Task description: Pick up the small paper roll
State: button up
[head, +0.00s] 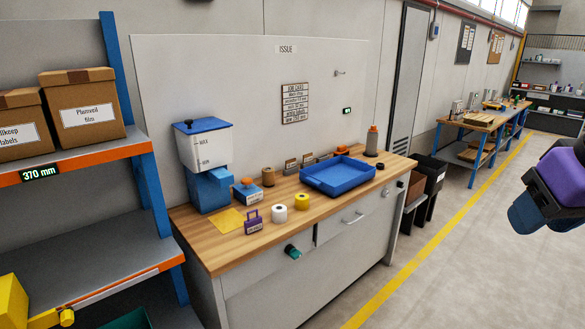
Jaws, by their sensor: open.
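Several small rolls stand upright on the wooden bench top (235,243). A white roll (279,214) stands near the front, with a yellow roll (301,202) just behind it to the right. A brown roll (268,177) stands farther back, beside a blue and white box. I cannot tell for sure which one is the small paper roll. Purple and blue parts of my arm show at the right edge, well away from the bench.
A blue tray (338,178), a purple tag holder (253,221), a yellow sheet (227,221) and a tall dispenser (203,165) share the bench. A shelf rack (92,157) with cartons stands at the left. The floor right of the yellow line is clear.

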aim_at(268, 176)
jog(key=i+l, duration=0.2)
jog(key=i, duration=0.35)
jog(key=i+l+u, duration=0.1)
jog(key=i, duration=0.4)
jog(key=i+l+u, duration=0.25)
jog(key=u, duration=0.15)
jog(key=i+l+u, duration=0.65)
jog(key=l+u, duration=0.15)
jog(key=i+l+u, duration=0.15)
jog(key=l+u, duration=0.25)
jog(key=l, duration=0.1)
